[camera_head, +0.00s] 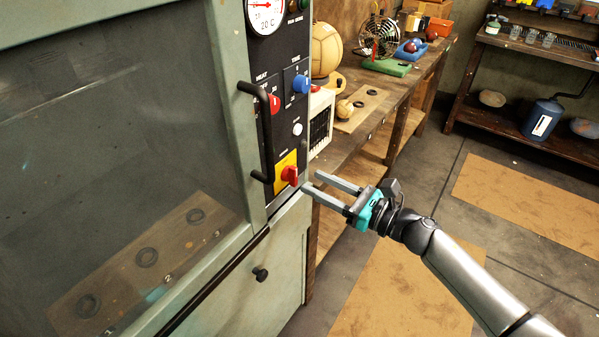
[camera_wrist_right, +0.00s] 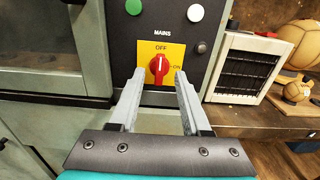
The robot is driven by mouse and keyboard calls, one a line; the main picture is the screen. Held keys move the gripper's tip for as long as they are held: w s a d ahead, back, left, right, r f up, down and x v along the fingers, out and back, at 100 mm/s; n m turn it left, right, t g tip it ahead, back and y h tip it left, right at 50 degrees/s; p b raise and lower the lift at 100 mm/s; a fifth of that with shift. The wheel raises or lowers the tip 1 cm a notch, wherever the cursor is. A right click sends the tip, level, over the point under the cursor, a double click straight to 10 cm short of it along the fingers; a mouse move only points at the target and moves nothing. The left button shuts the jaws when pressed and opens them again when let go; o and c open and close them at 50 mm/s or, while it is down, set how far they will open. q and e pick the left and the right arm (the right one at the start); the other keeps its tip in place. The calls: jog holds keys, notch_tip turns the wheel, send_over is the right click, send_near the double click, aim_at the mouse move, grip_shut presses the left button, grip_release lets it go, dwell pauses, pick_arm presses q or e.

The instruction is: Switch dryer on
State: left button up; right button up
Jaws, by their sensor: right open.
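The dryer is a pale green cabinet (camera_head: 228,110) with a large window and a dark control panel (camera_head: 277,60). Its red mains knob (camera_head: 290,175) sits on a yellow plate; in the right wrist view the red knob (camera_wrist_right: 158,65) stands about upright, between the words OFF above and ON to the right. My right gripper (camera_head: 309,182) is open, its two fingers pointing at the knob. In the right wrist view the fingertips (camera_wrist_right: 160,75) lie to either side of the knob and a little below it, seemingly short of it. My left gripper is not in view.
A black door handle (camera_head: 259,130) stands out left of the panel. A red heat knob (camera_head: 274,103), a blue timer knob (camera_head: 301,84) and a white button (camera_head: 297,129) are above the mains knob. A workbench (camera_head: 345,140) with leather balls extends behind.

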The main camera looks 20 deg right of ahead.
aim_at(296, 173)
jog(key=shift+x, duration=2.65)
grip_shut()
